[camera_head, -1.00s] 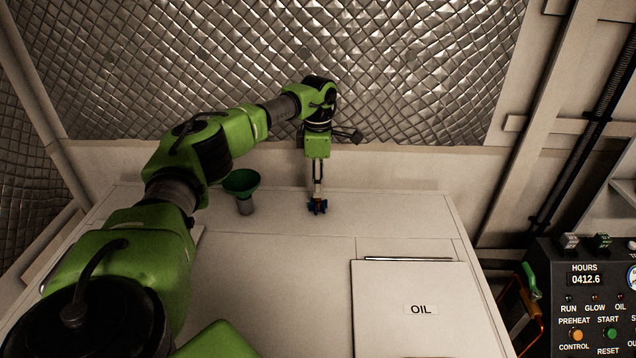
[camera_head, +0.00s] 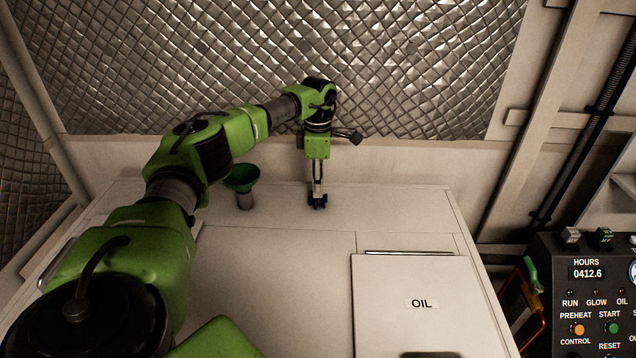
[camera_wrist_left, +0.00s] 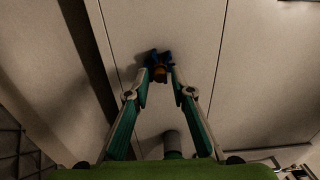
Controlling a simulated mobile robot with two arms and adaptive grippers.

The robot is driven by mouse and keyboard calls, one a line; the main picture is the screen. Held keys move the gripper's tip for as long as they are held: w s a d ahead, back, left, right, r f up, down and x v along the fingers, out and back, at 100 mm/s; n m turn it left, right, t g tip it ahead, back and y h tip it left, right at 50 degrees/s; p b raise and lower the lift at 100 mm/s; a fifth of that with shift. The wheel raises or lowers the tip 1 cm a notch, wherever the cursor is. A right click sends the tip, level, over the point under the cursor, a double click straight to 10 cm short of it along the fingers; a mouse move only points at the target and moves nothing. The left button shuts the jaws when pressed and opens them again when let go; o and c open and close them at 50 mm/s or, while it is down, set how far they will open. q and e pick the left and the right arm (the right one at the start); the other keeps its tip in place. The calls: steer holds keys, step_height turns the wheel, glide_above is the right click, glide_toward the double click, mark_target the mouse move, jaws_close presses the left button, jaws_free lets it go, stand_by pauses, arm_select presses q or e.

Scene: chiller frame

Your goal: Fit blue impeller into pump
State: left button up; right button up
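The blue impeller (camera_head: 311,202) sits on the pale worktop near the back wall. In the left wrist view the blue impeller (camera_wrist_left: 151,60) shows its orange hub (camera_wrist_left: 160,74) between my left fingertips. My left gripper (camera_head: 318,193) points down at it from above, and it shows in the left wrist view (camera_wrist_left: 162,76). The fingertips flank the hub closely; I cannot tell whether they grip it. No pump can be made out. My right gripper is not in view.
A green funnel (camera_head: 241,177) on a grey cylinder stands left of the impeller. A raised panel marked OIL (camera_head: 390,290) is at front right, with a dark shape at its lower edge. A control console (camera_head: 590,300) is at far right. The middle worktop is clear.

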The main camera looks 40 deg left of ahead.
arm_select(q)
steer(key=shift+f+b, duration=0.35)
steer(key=shift+f, duration=0.3)
steer(key=shift+r+p, duration=0.2)
steer(key=shift+p, duration=0.1)
steer(key=shift+c, duration=0.3)
jaws_close()
step_height(320, 180, up, 3)
steer(key=shift+f+p, duration=0.2)
steer(key=shift+p, duration=0.9)
steer(key=shift+r, duration=3.7)
steer(key=s+d+b, duration=0.3)
steer(key=s+d, duration=1)
steer(key=s, duration=0.2)
steer(key=s+d+b, duration=0.3)
steer(key=s+d, duration=0.9)
steer(key=s, duration=0.3)
steer(key=shift+s+d, duration=0.35)
steer(key=shift+d, duration=0.05)
